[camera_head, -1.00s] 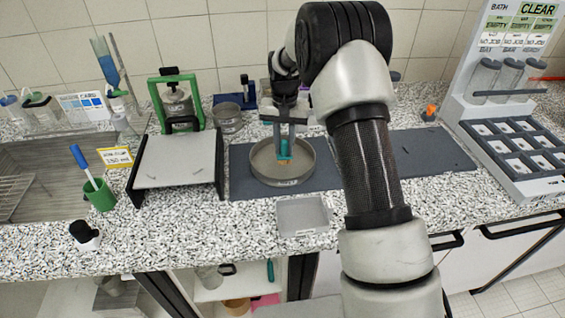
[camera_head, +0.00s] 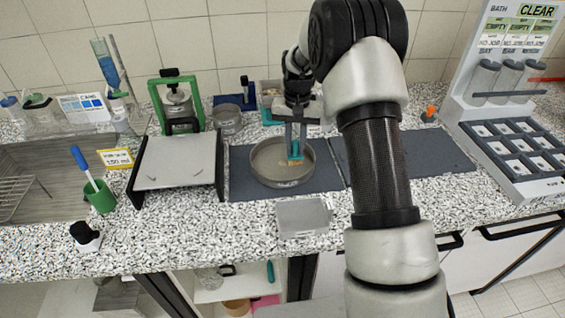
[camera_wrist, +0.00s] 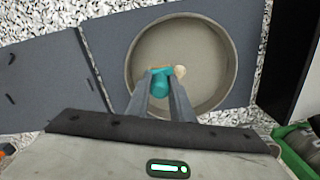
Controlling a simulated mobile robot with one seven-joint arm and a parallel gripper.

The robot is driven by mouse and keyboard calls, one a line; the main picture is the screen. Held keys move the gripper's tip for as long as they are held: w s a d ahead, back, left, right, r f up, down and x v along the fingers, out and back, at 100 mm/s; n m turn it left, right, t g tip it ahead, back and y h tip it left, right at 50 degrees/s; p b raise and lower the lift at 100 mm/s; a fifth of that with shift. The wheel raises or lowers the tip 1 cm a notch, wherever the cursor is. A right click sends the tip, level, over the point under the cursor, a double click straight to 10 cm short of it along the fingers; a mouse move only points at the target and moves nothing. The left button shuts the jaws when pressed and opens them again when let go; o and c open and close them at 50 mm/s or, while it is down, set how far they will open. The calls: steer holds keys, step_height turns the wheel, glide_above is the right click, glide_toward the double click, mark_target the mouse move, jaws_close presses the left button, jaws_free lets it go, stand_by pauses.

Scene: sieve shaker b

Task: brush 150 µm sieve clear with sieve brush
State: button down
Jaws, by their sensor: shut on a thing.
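The sieve (camera_head: 262,172) is a round, shallow, beige-grey pan lying flat on a dark mat; it also shows in the wrist view (camera_wrist: 205,50). Its mesh size cannot be read. My gripper (camera_head: 295,147) points down over the sieve's right half, shut on the teal sieve brush (camera_head: 296,156). In the wrist view the brush (camera_wrist: 161,80) sits between my fingertips, with a pale tan tip (camera_wrist: 180,72) beside it, inside the rim. The bristles look low, close to the mesh; contact cannot be told for sure.
A dark mat (camera_head: 240,187) lies under the sieve, with another mat (camera_head: 440,150) to the right. A clear shallow tray (camera_head: 302,217) lies in front. A grey platform (camera_head: 177,160) and green-framed device (camera_head: 178,105) stand left. A white rack (camera_head: 515,150) stands far right.

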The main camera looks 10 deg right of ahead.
step_height(320, 180, up, 8)
steer(key=p, duration=0.5)
steer(key=shift+r, duration=0.15)
stand_by(0.5)
